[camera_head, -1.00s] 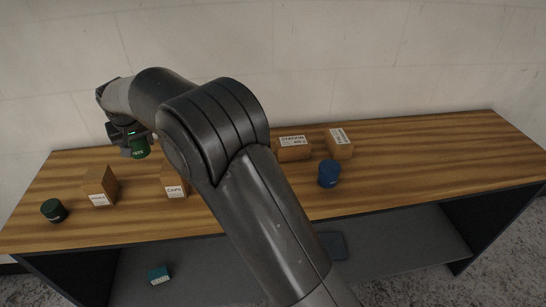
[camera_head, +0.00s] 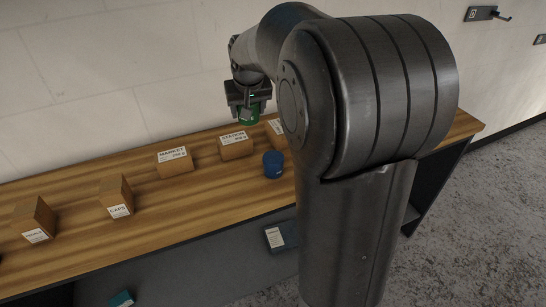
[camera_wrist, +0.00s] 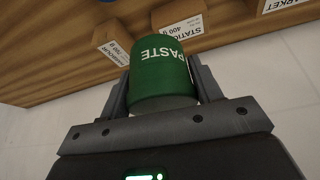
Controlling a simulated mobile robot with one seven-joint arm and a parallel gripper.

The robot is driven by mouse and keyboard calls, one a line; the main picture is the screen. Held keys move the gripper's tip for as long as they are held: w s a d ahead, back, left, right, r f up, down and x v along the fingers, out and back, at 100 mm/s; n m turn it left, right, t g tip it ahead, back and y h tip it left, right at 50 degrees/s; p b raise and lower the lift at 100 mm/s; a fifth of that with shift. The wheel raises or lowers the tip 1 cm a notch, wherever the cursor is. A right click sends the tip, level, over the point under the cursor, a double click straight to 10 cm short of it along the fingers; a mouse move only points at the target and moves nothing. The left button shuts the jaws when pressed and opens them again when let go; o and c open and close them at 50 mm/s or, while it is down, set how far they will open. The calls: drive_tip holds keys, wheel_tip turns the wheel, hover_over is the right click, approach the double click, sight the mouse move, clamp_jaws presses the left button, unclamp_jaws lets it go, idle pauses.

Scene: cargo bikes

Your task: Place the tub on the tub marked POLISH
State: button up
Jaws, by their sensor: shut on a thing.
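My gripper (camera_head: 246,98) is shut on a green tub (camera_head: 249,113) and holds it in the air above the back right part of the wooden counter. In the wrist view the green tub (camera_wrist: 163,75) sits between the two fingers and reads PASTE, upside down. A blue tub (camera_head: 273,164) stands on the counter, lower and to the right of the gripper. No marking on it is readable, so I cannot tell whether it is the tub marked POLISH. A small part of it shows at the top of the wrist view (camera_wrist: 103,6).
Brown boxes stand on the counter (camera_head: 190,200): TOOLS (camera_head: 34,217), CAPS (camera_head: 116,195), MARKET (camera_head: 174,163) and STATION (camera_head: 235,146). In the wrist view a HARBOUR box (camera_wrist: 117,48) also shows. A teal box (camera_head: 121,299) and a blue labelled item (camera_head: 281,236) lie on the lower shelf.

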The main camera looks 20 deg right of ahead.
drive_tip(key=s+d+m, duration=0.3)
drive_tip(key=s+d, duration=1)
hover_over(273, 153)
drive_tip(key=s, duration=0.2)
drive_tip(key=shift+h, duration=0.4)
drive_tip(key=f, duration=0.6)
drive_tip(key=shift+w+a+f, duration=0.15)
drive_tip(key=shift+a+f, duration=0.1)
drive_tip(key=shift+f, duration=2.15)
drive_tip(key=o, duration=1.1)
drive_tip(key=shift+f, duration=0.15)
